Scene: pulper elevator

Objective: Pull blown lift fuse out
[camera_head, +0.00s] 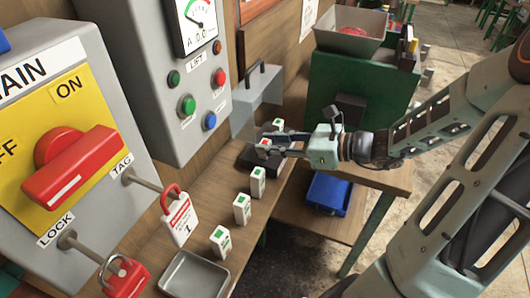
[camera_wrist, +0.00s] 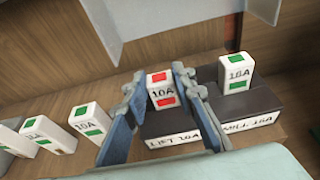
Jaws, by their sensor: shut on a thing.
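The blown lift fuse (camera_wrist: 162,90) is a white block with red marks and "10A" on it. It stands upright at the dark holder labelled LIFT 10A (camera_wrist: 172,140); I cannot tell whether it is still fully seated. It also shows in the head view (camera_head: 265,142). My gripper (camera_wrist: 158,88) is shut on this fuse, one finger on each side; it also shows in the head view (camera_head: 272,149).
Several green-marked spare fuses (camera_head: 242,209) stand in a row on the wooden bench. A metal tray (camera_head: 194,275) lies at the near end. A raised grey cover (camera_head: 258,98) stands behind the holders. The red padlock and tag (camera_head: 179,215) hang beside the main switch (camera_head: 72,165).

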